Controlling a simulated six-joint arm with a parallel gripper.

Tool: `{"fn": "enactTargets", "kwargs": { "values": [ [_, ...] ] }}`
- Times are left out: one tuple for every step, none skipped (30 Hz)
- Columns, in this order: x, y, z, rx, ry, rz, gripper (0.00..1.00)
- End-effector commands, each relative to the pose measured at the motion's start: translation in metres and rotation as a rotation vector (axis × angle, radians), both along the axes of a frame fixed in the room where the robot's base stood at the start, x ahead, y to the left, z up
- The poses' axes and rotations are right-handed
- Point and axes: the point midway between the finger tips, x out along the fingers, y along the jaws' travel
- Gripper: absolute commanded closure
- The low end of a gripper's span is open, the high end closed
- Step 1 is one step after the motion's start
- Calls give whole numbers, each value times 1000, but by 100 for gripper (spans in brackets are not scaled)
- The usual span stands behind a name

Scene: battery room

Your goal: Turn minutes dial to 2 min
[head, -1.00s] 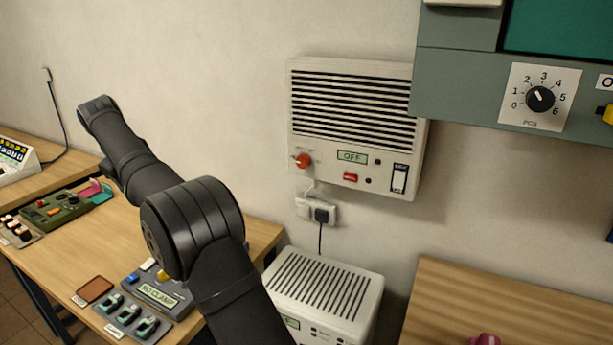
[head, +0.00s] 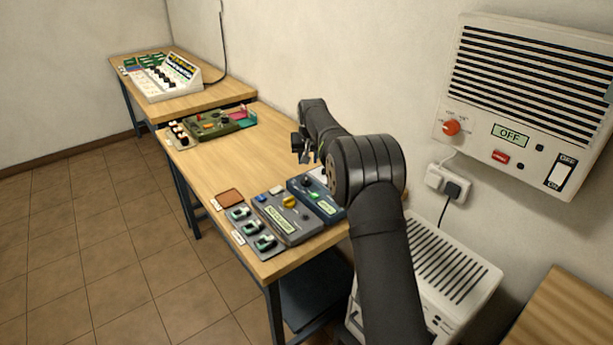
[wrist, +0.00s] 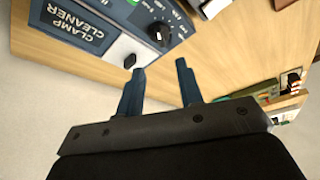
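A blue box labelled CLAMP CLEANER (wrist: 75,27) fills the upper left of the wrist view. It carries a black dial (wrist: 158,34) with printed marks too small and cut off to read, so I cannot confirm it is the minutes dial. My gripper (wrist: 159,66) is open and empty, its two blue fingers apart, short of the dial. In the head view my gripper (head: 307,150) is above the wooden table, partly hidden by my arm. The blue box (head: 318,203) stands below it, partly hidden by my arm; its dial is not clear there.
A grey box with a yellow knob (head: 289,201) stands beside the blue box. Several clamps (head: 240,214) and a brown pad (head: 230,197) lie to its left. A green device (head: 210,124) is farther back. A wall unit with a red knob (head: 451,128) hangs right.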

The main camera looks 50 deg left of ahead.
Motion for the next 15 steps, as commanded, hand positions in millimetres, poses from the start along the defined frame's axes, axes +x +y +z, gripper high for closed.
{"fn": "enactTargets", "kwargs": {
  "values": [
    [2,4,-12,-3,2,0,66],
    [4,6,-18,-2,1,1,66],
    [5,9,-26,-1,0,1,66],
    [6,11,-32,-2,1,1,66],
    [7,13,-37,-2,1,1,66],
    [9,15,-45,-2,1,1,66],
    [10,17,-50,-2,1,1,66],
    [11,19,-56,-2,1,1,66],
    [13,22,-62,-1,0,2,66],
    [14,24,-66,0,-1,2,66],
    [15,25,-72,-1,0,2,66],
    [16,28,-77,0,-1,2,66],
    [17,29,-81,0,-1,2,66],
    [17,30,-85,0,-1,2,66],
    [18,32,-88,0,-1,2,66]
  ]
}}
